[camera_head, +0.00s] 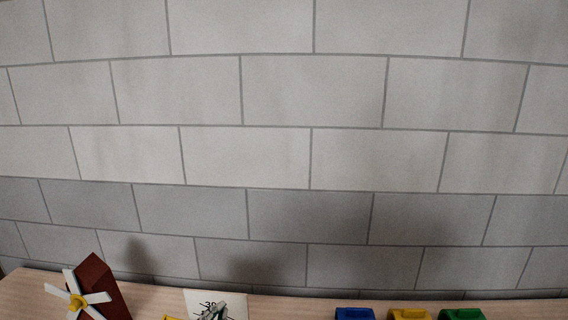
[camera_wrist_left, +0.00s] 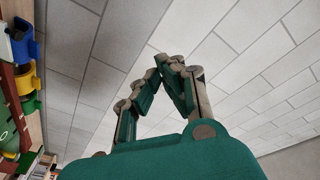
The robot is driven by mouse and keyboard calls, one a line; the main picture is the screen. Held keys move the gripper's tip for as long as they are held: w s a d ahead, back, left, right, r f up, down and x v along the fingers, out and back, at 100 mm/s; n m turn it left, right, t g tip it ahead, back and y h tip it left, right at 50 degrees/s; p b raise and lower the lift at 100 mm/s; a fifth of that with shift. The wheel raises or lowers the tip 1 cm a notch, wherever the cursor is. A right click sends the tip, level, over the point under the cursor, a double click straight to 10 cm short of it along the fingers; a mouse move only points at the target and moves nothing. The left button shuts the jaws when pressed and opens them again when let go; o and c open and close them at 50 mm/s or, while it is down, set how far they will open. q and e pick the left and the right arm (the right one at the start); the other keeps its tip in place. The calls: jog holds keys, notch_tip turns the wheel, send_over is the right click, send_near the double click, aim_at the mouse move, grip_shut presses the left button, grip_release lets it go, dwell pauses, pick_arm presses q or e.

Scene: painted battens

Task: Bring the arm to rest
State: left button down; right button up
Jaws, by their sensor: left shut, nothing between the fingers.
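The rest of the left arm is out of the head view. My right gripper shows in neither view.
A light wooden surface (camera_head: 158,298) runs along the bottom of the head view. A dark red block with a white pinwheel (camera_head: 98,285) stands at left. Blue (camera_head: 354,313), yellow (camera_head: 409,314) and green (camera_head: 461,314) holders are at right. The wall above is bare.

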pick_arm(q)
jog(key=s+a+f+n+g+y, duration=0.6)
jog(key=s+a+f+n+g, duration=0.2)
jog(key=s+f, duration=0.3)
jog(key=s+f+g+h, duration=0.1)
jog(key=s+f+g, duration=0.3)
jog(key=s, duration=0.4)
jog(key=s+f+g+h, duration=0.1)
jog(key=s+f+g, duration=0.2)
jog(key=s+f, duration=0.35)
notch_tip(320, 180, down, 23)
jog(key=s+g, duration=0.2)
jog(key=s+a+f, duration=0.2)
jog(key=s+f, duration=1.5)
jog(key=shift+a+f+g+b, duration=0.15)
jog(key=shift+f+g+b, duration=0.1)
jog(key=shift+g+b, duration=0.15)
jog(key=shift+s, duration=0.1)
